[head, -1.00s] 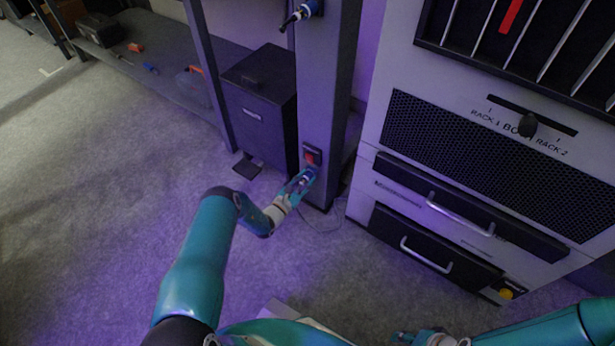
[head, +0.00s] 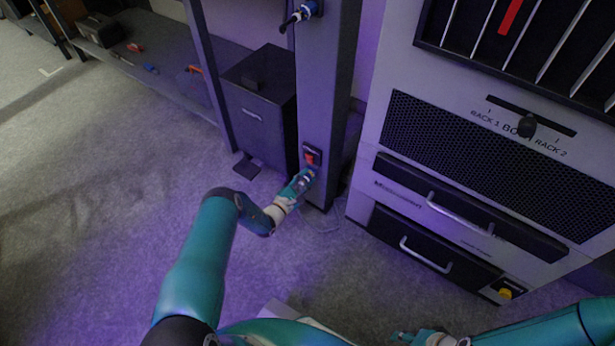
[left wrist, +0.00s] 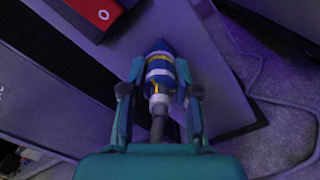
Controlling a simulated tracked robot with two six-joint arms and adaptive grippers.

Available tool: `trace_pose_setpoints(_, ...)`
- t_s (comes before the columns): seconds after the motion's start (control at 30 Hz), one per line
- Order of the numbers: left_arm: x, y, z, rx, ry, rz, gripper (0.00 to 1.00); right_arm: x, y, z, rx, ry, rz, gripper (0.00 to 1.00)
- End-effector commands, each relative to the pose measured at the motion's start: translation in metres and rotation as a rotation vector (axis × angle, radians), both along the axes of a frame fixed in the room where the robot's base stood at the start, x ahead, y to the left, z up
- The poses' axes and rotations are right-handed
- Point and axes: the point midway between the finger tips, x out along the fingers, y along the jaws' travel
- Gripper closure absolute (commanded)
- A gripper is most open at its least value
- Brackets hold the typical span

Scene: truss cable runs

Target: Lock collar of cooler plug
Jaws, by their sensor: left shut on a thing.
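The cooler plug (left wrist: 159,75) is blue with white and yellow bands, and a dark cable runs back from it between my fingers. My left gripper (head: 304,178) is low at the front of the grey post (head: 325,100). In the left wrist view my left gripper (left wrist: 160,88) has one finger on each side of the plug and is shut on it. The plug's far end points at the post; the join there is hidden. I cannot tell whether the collar is locked. My right gripper (head: 405,336) is at the bottom edge, partly cut off.
A red switch (head: 310,157) sits on the post just above my left gripper. Another blue connector (head: 307,9) is higher up. A dark bin (head: 262,100) stands left of the post, and a cabinet with drawers (head: 470,215) stands right. The carpet at left is clear.

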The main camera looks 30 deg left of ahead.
Motion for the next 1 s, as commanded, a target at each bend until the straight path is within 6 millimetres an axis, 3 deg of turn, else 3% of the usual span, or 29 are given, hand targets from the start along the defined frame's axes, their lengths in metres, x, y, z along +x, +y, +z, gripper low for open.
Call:
trace_pose_setpoints(0.2, 0.0028, -0.0008, 0.0034, 0.019, -0.008, -0.003, 1.00, 0.0000, 0.0000, 0.0003, 0.000, 0.000, 0.000, 0.60)
trace_pose_setpoints(0.47, 0.0041, -0.0011, 0.0036, 0.234, -0.026, -0.003, 1.00, 0.0000, 0.0000, 0.0027, 0.000, 0.000, 0.000, 0.60)
trace_pose_setpoints(0.67, 0.0043, -0.0012, 0.0034, 0.246, -0.026, -0.004, 1.00, 0.0000, 0.0000, 0.0023, 0.000, 0.000, 0.000, 0.60)
trace_pose_setpoints(0.7, 0.0043, -0.0012, 0.0035, 0.245, -0.026, -0.004, 0.68, 0.0000, 0.0000, 0.0023, 0.000, 0.000, 0.000, 0.60)
trace_pose_setpoints(0.87, 0.0037, -0.0010, 0.0029, 0.243, -0.025, -0.004, 0.42, 0.0000, 0.0000, 0.0023, 0.000, 0.000, 0.000, 0.60)
trace_pose_setpoints(1.0, 0.0029, -0.0007, 0.0019, 0.242, -0.022, -0.002, 0.41, 0.0000, 0.0000, 0.0023, 0.000, 0.000, 0.000, 0.60)
